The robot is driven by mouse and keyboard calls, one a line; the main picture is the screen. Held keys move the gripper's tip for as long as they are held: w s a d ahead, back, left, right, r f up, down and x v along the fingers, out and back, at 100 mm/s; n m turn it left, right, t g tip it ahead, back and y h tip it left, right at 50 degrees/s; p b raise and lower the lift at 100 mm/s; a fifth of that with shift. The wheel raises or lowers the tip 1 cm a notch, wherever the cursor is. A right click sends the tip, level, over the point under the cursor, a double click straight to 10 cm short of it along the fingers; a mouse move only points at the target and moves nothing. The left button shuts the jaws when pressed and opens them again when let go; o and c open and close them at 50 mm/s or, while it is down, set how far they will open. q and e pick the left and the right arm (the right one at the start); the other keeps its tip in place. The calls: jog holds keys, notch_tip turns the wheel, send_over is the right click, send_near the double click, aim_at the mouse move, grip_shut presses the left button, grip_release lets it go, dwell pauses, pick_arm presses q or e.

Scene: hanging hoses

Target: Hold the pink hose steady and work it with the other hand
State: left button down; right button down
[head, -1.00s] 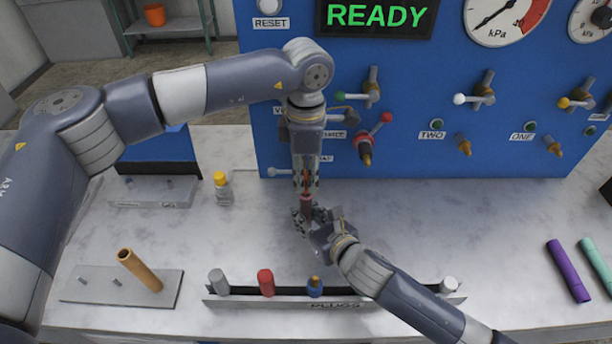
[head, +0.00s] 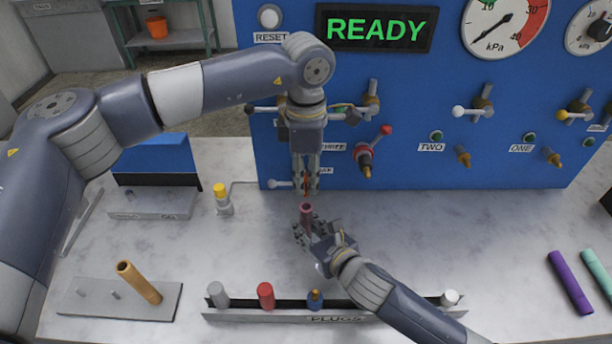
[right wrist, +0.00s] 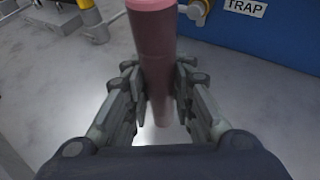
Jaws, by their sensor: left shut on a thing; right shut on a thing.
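The pink hose (head: 306,213) is a short dark-pink tube standing nearly upright above the bench, its open top end facing up. My right gripper (head: 308,232) is shut around it, low on its length; the right wrist view shows the hose (right wrist: 155,50) between both fingers (right wrist: 157,95). My left gripper (head: 305,188) points down just above the hose, shut on a small orange-red piece (head: 307,183), mostly hidden by the fingers. A small gap shows between this piece and the hose's top.
The blue panel (head: 420,160) with valves and ports stands behind. In front is the plug rack (head: 390,312). A purple tube (head: 570,282) lies at right.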

pick_arm(q)
jog(key=shift+r, duration=1.5)
pick_arm(e)
jog(key=c, duration=1.3)
grip_release()
jog(key=v, duration=1.2)
